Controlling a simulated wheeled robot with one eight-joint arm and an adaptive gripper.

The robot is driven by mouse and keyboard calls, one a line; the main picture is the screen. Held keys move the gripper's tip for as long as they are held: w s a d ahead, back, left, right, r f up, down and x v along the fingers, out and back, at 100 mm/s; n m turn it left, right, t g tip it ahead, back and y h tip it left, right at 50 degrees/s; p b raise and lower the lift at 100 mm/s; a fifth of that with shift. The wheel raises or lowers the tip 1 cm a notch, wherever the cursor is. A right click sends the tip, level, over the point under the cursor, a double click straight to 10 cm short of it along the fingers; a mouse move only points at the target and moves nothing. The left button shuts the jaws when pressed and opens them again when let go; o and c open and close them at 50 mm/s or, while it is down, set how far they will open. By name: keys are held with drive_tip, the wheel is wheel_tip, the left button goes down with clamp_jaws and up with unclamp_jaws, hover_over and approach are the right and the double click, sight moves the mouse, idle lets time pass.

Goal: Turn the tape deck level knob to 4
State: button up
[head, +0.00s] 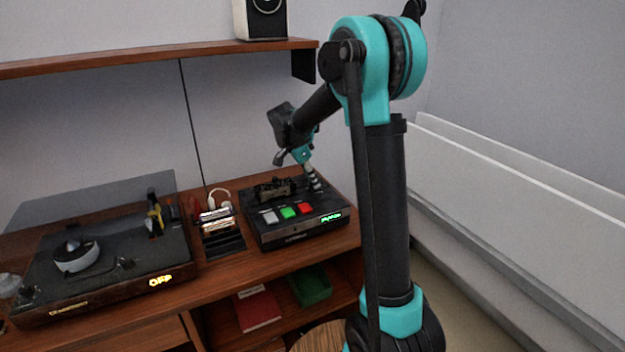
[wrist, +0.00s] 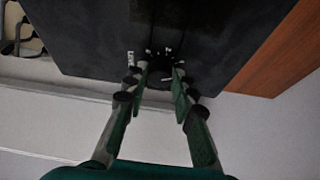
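The tape deck (head: 298,240) is a black box on the wooden desk, with white, green and red buttons on its top and a green display at its front right. My gripper (head: 315,184) points down at the deck's back right. In the wrist view, the round dark level knob (wrist: 160,77) lies between my two fingers (wrist: 161,88), with a finger pad against each side. White "Level" lettering and small scale marks show beside it. The fingers hide part of the scale, and I cannot read the knob's setting. The knob is too small to make out in the head view.
A turntable (head: 100,262) with an orange "OFF" display stands left of the deck. A rack of cassettes (head: 221,232) stands between them. A shelf (head: 170,57) with a speaker (head: 260,18) hangs above. Red and green items (head: 258,309) lie in the compartment below.

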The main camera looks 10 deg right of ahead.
drive_tip(key=o, duration=0.4)
drive_tip(key=shift+c, duration=0.2)
drive_tip(key=v, duration=1.2)
drive_tip(key=shift+a, duration=0.1)
